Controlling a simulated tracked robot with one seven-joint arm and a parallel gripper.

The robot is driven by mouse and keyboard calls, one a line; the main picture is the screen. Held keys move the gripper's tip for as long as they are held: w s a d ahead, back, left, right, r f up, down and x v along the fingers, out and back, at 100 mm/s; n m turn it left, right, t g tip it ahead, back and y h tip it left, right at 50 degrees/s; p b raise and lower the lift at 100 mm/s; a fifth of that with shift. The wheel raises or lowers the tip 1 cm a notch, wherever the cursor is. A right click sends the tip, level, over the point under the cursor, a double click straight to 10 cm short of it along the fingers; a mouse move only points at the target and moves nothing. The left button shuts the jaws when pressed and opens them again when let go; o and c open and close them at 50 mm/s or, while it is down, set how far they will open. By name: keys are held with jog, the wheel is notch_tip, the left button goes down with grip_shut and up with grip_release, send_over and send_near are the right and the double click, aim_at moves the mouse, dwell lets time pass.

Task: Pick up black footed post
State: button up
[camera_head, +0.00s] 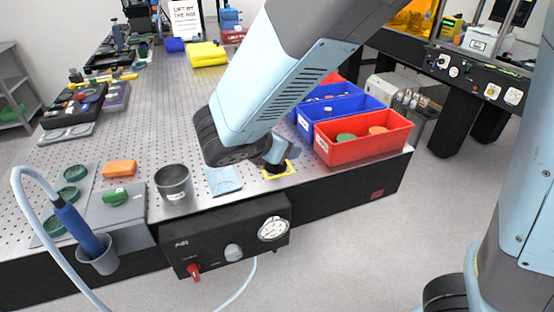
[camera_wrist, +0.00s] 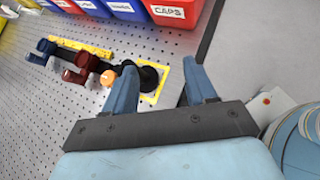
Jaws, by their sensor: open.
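The black footed post shows in the wrist view as a round black base (camera_wrist: 150,77) inside a yellow-bordered square (camera_wrist: 162,76). A dark part runs left from it, behind my left finger, towards an orange round knob (camera_wrist: 108,77); I cannot tell whether the knob belongs to it. My gripper (camera_wrist: 160,66) is open and empty, its fingers apart, with the black base between them in the picture, closer to the left finger. Contact cannot be told. In the head view my gripper (camera_head: 277,152) is low over the yellow square (camera_head: 290,172), hiding most of the post.
A red bin (camera_head: 365,150) and blue bins (camera_head: 325,110) stand close behind. In the wrist view, dark red (camera_wrist: 80,70) and blue (camera_wrist: 42,52) fixtures stand left near a yellow strip. The table edge is near.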

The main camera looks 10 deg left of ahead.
jog(key=s+a+f+n+t+y, duration=0.1)
jog(key=s+a+f+n+t, duration=0.1)
jog(key=a+n, duration=0.3)
jog(key=shift+m, duration=0.6)
jog(key=x, duration=0.4)
jog(key=a+x, duration=0.1)
jog(key=x, duration=0.1)
jog(key=shift+w+f, duration=0.35)
jog(key=shift+x, duration=2.95)
jog(key=shift+d, duration=0.1)
jog(key=shift+c, duration=0.2)
jog(key=shift+r, duration=0.1)
grip_shut()
